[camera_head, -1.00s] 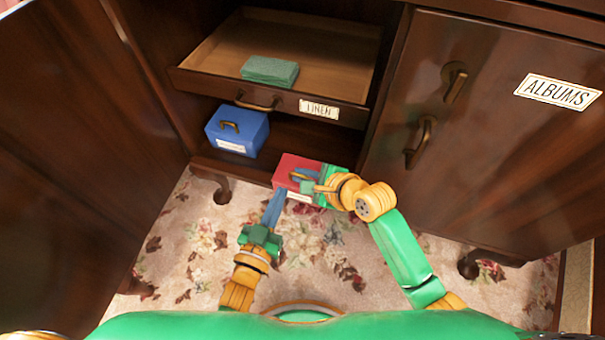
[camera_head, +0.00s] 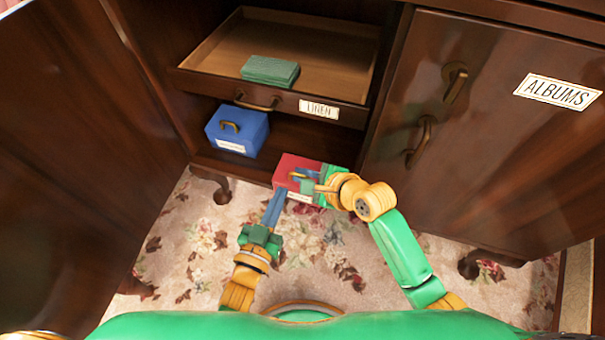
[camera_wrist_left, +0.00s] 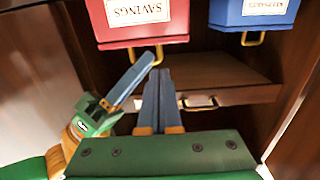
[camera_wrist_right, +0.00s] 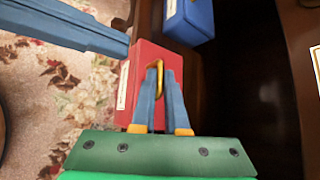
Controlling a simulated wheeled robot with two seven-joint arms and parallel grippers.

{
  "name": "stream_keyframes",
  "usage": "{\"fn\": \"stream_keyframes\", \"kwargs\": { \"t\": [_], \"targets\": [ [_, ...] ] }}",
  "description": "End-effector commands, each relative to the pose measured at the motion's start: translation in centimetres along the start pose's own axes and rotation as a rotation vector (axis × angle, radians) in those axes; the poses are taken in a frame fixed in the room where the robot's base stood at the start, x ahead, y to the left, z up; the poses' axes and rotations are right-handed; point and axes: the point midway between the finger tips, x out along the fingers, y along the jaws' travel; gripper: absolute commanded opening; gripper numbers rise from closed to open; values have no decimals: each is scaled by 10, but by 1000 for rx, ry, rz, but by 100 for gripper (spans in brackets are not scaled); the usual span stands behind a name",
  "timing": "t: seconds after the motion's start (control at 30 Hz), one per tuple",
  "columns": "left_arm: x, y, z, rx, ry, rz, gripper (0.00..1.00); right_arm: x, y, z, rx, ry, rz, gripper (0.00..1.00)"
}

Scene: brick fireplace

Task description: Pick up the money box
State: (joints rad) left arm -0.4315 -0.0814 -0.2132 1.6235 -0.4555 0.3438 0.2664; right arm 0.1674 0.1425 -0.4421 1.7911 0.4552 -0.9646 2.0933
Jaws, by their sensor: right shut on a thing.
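The red box (camera_head: 287,165) labelled "SAVINGS" is at the front of the lower compartment, below the drawer. Its label shows upside down in the left wrist view (camera_wrist_left: 115,32). My right gripper (camera_head: 299,178) is shut on its brass handle, which stands between the fingertips in the right wrist view (camera_wrist_right: 158,72). I cannot tell whether the box rests on the shelf or hangs clear of it. My left gripper (camera_head: 279,193) is shut and empty, just left of the red box and in front of the cabinet.
A blue box (camera_head: 237,133) with a brass handle stands left of the red box. The open drawer (camera_head: 345,113) labelled "LINEN" holds folded green cloth (camera_head: 270,70) above them. A closed "ALBUMS" door (camera_head: 490,130) is at right. Patterned carpet (camera_head: 195,245) lies in front.

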Motion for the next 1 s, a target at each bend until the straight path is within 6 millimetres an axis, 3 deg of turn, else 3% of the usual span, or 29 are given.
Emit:
{"fn": "stream_keyframes", "kwargs": {
  "t": [0.23, 0.53, 1.0],
  "targets": [
    [-1, 0, -12, 1, 1, 1, 0, 0, 0, 0, 0, 1, 0, 0],
    [-5, 0, -12, 0, -1, 0, 0, 0, 0, 0, 0, 0, 0, 0],
    [-102, 0, -11, 0, -4, 1, 0, 0, 0, 0, 0, 0, 0, 0]
  ]
}}
